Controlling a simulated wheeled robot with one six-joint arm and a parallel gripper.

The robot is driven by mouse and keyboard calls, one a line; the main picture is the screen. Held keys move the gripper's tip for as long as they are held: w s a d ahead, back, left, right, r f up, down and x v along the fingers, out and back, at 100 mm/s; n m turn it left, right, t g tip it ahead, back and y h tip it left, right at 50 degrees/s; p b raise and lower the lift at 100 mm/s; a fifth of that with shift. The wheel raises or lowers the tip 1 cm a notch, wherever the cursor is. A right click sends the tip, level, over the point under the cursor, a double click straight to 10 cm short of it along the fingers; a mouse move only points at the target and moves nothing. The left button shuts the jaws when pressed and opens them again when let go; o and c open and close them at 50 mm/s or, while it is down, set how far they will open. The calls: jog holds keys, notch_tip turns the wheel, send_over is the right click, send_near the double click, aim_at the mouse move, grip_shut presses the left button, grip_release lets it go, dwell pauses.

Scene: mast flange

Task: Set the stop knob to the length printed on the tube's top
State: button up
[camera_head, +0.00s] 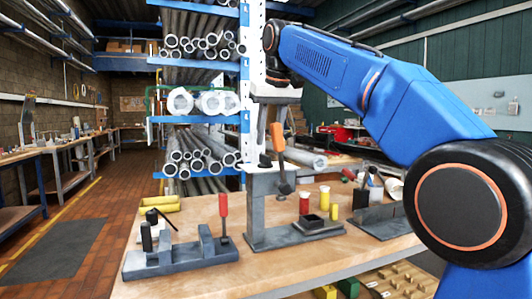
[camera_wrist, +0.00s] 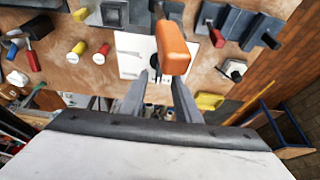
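My gripper (camera_head: 274,118) hangs over the bench with its fingers pointing down. In the wrist view its two fingers (camera_wrist: 160,82) stand apart with nothing held. The orange lever handle (camera_head: 278,137) of the grey upright press (camera_head: 264,200) is close below the fingers; in the wrist view this handle (camera_wrist: 173,48) shows just beyond the fingertips. I cannot tell if they touch. A red tube (camera_head: 304,203) and a yellow tube (camera_head: 324,198) stand right of the press. Their pale tops show in the wrist view, but no print is readable. I cannot surely pick out the stop knob.
A grey clamp fixture (camera_head: 180,258) with a red handle (camera_head: 223,205) and black knob-like part (camera_head: 147,237) sits at the front left. Yellow cylinders (camera_head: 160,204) lie behind it. A black-and-white round item (camera_wrist: 234,69) lies nearby. A pipe rack (camera_head: 198,120) stands behind the bench.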

aim_at(265, 155)
jog(key=shift+x, duration=2.85)
grip_shut()
